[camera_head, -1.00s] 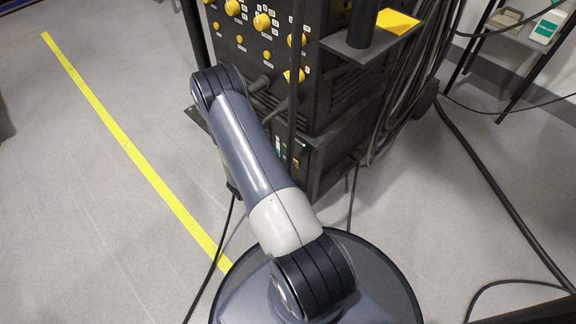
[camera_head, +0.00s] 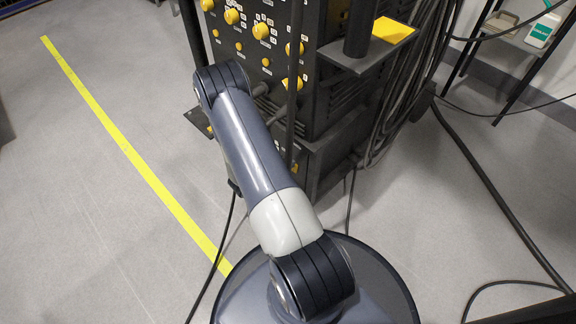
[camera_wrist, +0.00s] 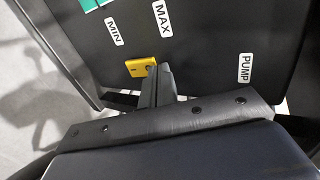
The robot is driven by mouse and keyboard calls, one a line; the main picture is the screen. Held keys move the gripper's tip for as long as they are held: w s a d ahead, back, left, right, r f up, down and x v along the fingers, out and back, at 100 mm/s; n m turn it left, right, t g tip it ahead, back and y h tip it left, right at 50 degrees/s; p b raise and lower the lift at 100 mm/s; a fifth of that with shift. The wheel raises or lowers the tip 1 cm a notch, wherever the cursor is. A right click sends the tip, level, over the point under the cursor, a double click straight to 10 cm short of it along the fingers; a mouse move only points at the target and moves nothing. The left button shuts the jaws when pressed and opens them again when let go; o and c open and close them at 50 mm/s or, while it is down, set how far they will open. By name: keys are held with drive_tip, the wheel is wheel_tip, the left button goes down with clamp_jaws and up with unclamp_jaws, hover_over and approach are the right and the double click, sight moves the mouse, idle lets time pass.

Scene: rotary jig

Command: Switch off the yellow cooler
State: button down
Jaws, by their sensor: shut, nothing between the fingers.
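In the wrist view a yellow switch piece (camera_wrist: 140,66) sits on a black panel (camera_wrist: 205,50) near the labels MIN, MAX and PUMP. My gripper (camera_wrist: 152,72) is shut and empty, its tips at the right edge of the yellow piece; I cannot tell if they touch. In the head view the black lower unit (camera_head: 322,168) of the machine appears to be the cooler, though its body is black, not yellow. A small yellow spot (camera_head: 295,168) shows on its front. My gripper is hidden behind my arm there.
Above the lower unit stands a black machine panel with several yellow knobs (camera_head: 264,31). A shelf with a yellow plate (camera_head: 393,30) juts out at right. Cables (camera_head: 405,95) hang beside it and cross the floor. A yellow floor line (camera_head: 125,146) runs left; the floor there is clear.

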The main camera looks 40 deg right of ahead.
drive_tip(key=shift+r, duration=0.1)
drive_tip(key=p+v, duration=0.4)
drive_tip(key=v, duration=0.9)
drive_tip(key=shift+a+r, duration=0.15)
drive_tip(key=shift+r, duration=0.15)
drive_tip(key=shift+s, duration=0.1)
drive_tip(key=s+a+f+b+x, duration=0.15)
drive_tip(key=b+x, duration=0.25)
drive_tip(key=x, duration=0.6)
drive_tip(key=w+a+p, duration=0.1)
drive_tip(key=a, duration=0.5)
drive_tip(key=shift+h+p, duration=0.3)
